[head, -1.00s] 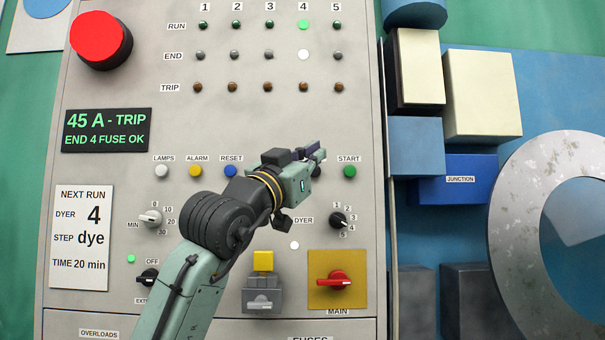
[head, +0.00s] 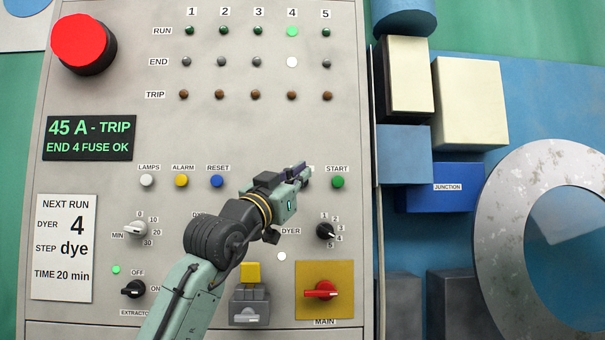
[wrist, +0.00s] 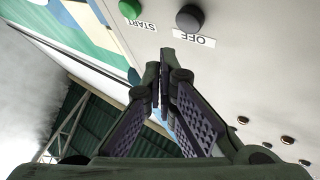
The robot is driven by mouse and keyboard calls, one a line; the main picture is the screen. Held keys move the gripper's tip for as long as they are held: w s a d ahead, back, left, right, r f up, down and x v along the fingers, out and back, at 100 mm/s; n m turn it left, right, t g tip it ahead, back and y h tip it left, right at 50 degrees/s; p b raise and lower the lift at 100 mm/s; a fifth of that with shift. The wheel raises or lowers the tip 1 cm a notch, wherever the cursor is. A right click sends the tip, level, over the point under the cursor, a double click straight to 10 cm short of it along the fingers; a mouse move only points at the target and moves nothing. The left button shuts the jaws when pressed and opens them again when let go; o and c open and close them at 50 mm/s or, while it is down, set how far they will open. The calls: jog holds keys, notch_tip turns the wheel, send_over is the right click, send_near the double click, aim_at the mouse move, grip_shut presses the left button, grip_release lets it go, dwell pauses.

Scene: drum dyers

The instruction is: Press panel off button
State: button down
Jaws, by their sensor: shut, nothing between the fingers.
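The OFF button (wrist: 190,18) is a dark grey round knob on the pale panel in the wrist view. Its OFF label (wrist: 194,37) sits beside it. In the head view the gripper mostly hides this button, left of the green START button (head: 338,182). START also shows in the wrist view (wrist: 130,8). My gripper (head: 303,169) is in front of the panel, pointing up and right. In the wrist view its fingers (wrist: 164,62) are closed together, empty, with the tips just below the OFF label in the picture. I cannot tell the gap to the panel.
The grey panel (head: 120,100) carries a red mushroom button (head: 80,41), lamp, alarm and reset buttons, a dyer selector (head: 326,231) and a red main switch (head: 321,290). The display (head: 90,138) reads 45 A - TRIP. Boxes and a large metal ring (head: 500,250) stand right.

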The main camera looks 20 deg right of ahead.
jog(key=shift+w+d+p, duration=0.2)
jog(key=shift+w+p, duration=0.15)
jog(key=shift+w, duration=0.15)
jog(key=shift+w+d+p, duration=0.15)
jog(key=shift+w+p, duration=0.15)
jog(key=shift+w, duration=0.2)
jog(key=shift+w+d+r+p, duration=0.15)
jog(key=shift+w+p, duration=0.2)
jog(key=shift+p, duration=0.3)
dwell(0.4)
jog(key=shift+w, duration=0.55)
dwell(0.7)
dwell(0.4)
jog(key=shift+s+b, duration=0.3)
jog(key=shift+s, duration=0.55)
